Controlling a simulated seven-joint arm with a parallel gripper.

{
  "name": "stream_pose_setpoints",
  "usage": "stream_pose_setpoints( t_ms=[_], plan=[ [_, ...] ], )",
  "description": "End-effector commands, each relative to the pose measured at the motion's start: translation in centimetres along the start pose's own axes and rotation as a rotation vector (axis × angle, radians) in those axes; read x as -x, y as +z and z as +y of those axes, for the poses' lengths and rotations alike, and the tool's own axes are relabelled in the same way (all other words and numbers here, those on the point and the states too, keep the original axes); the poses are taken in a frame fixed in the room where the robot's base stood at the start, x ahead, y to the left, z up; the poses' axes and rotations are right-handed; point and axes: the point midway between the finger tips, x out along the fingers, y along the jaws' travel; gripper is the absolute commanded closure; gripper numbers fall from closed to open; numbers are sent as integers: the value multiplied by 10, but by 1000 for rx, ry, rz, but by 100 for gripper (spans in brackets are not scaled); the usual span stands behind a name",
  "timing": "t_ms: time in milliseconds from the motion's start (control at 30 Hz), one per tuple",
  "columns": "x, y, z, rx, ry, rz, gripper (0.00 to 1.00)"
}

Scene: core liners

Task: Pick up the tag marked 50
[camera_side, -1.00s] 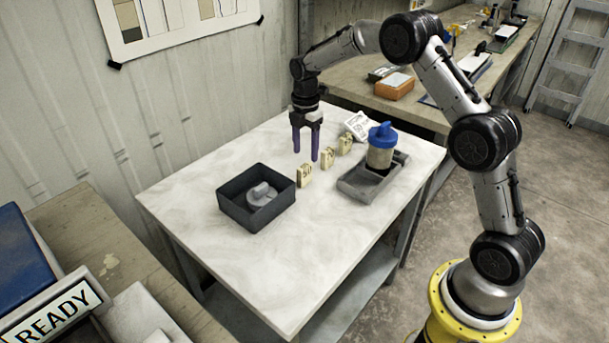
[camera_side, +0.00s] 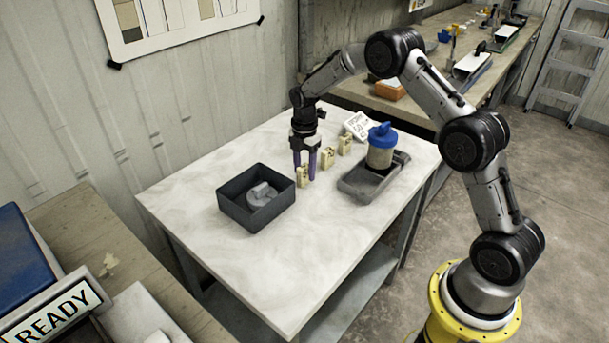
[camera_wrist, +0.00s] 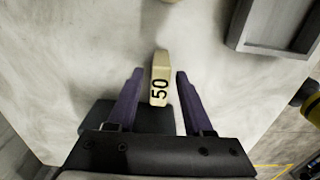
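The tag marked 50 (camera_wrist: 161,78) is a cream block with black digits, standing on the white table. In the wrist view it lies between the two purple fingers of my gripper (camera_wrist: 154,78), with a gap on each side. In the side view my gripper (camera_side: 304,177) points down at the tag (camera_side: 303,180), with its fingers lowered around it and hiding part of it. The gripper is open. Two similar cream tags, one nearer (camera_side: 327,157) and one farther (camera_side: 345,144), stand in a row behind it; their marks are too small to read.
A dark square box (camera_side: 234,208) holding a grey part stands left of the tag. A grey tray (camera_side: 357,186) with a blue-lidded jar (camera_side: 381,152) stands to the right. The table's front is clear.

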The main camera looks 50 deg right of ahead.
Motion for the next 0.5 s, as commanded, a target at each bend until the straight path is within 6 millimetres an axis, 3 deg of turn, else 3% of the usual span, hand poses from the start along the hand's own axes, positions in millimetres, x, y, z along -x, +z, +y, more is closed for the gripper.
stream_pose_setpoints(
  t_ms=[33, 267, 500],
  plan=[
    [0, 0, 0, 0, 0, 0, 60],
    [0, 0, 0, 0, 0, 0, 100],
    [0, 0, 0, 0, 1, 0, 100]
  ],
)
